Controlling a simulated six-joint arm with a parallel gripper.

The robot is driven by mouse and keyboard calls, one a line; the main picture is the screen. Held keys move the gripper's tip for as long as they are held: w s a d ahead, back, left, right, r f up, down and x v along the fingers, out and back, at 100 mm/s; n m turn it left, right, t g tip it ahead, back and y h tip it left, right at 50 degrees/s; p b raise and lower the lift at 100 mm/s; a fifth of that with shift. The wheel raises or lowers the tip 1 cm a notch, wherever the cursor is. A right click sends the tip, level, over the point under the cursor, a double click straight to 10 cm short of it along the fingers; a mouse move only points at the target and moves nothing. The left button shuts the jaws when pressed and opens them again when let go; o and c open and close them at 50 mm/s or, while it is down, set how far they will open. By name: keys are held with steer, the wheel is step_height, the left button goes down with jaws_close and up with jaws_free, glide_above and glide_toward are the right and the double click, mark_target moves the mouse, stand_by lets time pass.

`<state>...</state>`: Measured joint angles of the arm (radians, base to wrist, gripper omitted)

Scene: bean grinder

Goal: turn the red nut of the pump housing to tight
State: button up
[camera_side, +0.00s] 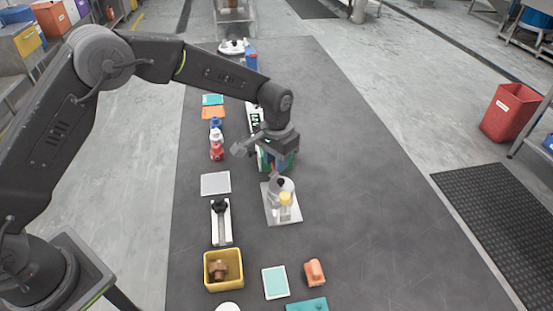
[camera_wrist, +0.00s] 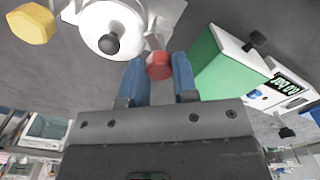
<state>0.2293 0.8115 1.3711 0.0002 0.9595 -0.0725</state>
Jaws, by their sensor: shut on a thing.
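In the wrist view the red nut (camera_wrist: 159,66) sits between the tips of the two blue fingers of my gripper (camera_wrist: 158,72), which is shut on it. Its far side shows past the fingertips. A green and white block (camera_wrist: 213,62) stands close to the right of the right finger; I cannot tell whether it is the pump housing. In the side view my gripper (camera_side: 281,160) is low over the dark table beside green parts (camera_side: 263,160), and the nut is hidden there.
A white round device with a black knob (camera_wrist: 112,28) is close left of the fingers. A device with a lit display (camera_wrist: 288,88) is at the right. A yellow bin (camera_side: 223,287) and an orange block (camera_side: 315,272) are nearer the front. The table's right side is clear.

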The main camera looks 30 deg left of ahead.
steer(key=n, duration=0.4)
steer(key=shift+n, duration=2.2)
steer(key=o, duration=0.9)
steer(key=shift+o, duration=0.2)
step_height(320, 180, up, 14)
